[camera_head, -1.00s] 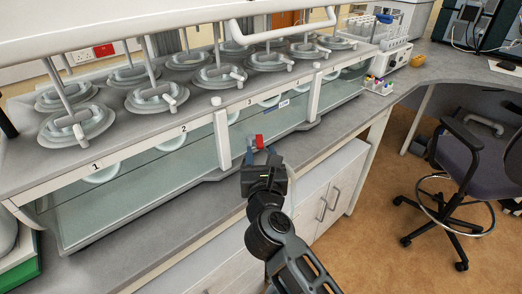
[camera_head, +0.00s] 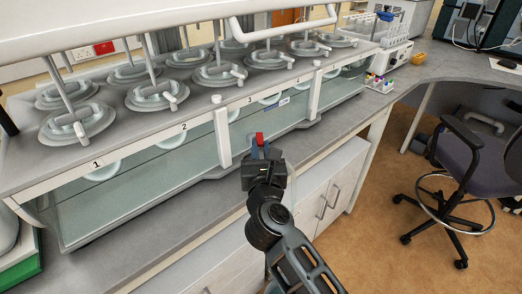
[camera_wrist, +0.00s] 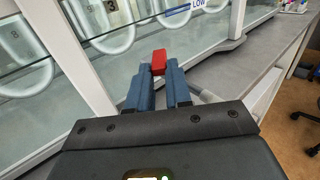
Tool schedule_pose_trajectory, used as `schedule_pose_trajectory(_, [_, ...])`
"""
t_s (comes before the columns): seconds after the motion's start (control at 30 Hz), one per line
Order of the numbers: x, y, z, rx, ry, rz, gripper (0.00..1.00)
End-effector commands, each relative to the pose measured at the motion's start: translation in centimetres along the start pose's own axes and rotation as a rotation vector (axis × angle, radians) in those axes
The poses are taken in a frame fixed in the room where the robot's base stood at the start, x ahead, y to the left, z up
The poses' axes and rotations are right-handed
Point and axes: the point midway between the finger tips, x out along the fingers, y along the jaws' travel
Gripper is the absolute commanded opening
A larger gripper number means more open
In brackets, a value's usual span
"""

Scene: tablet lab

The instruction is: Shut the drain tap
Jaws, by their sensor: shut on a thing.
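The drain tap's red handle (camera_head: 259,138) is at the front of the water bath, below the spot marked 3. In the wrist view the red handle (camera_wrist: 159,62) stands up between the tips of the blue fingers. My gripper (camera_head: 260,152) is shut on it, a finger on each side; in the wrist view the gripper (camera_wrist: 160,75) covers the lower part of the tap.
The glass-fronted water bath (camera_head: 150,185) runs along the bench, with several lidded vessel positions on top. A rack of small coloured-cap bottles (camera_head: 379,84) stands at its right end. A chair (camera_head: 470,170) is on the floor at right.

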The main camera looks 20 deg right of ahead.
Motion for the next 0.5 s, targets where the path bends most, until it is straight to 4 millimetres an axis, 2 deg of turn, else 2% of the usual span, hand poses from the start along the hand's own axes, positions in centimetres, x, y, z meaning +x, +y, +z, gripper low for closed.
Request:
schedule_pose_trajectory(0.27, [0.0, 0.3, -0.1, 0.001, -0.001, -0.026, 0.00])
schedule_pose_trajectory(0.5, [0.1, 1.1, -0.4, 0.002, -0.003, -0.150, 0.00])
